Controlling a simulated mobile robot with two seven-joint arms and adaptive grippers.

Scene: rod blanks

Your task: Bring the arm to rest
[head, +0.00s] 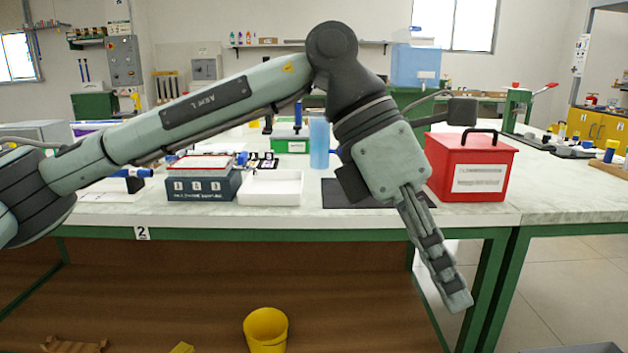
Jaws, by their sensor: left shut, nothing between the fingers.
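My left arm comes in from the left and bends down at the wrist in the middle of the head view. My left gripper (458,299) points down and slightly right, in front of the table's front edge. Its fingers are shut with nothing between them, and it touches nothing that I can see. My right gripper does not show.
The table (470,214) bears a red box (468,165) with a black handle, a white tray (271,189), a dark blue box (202,187), a dark mat (350,195) and a blue cylinder (319,142). A yellow bucket (266,330) stands below.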

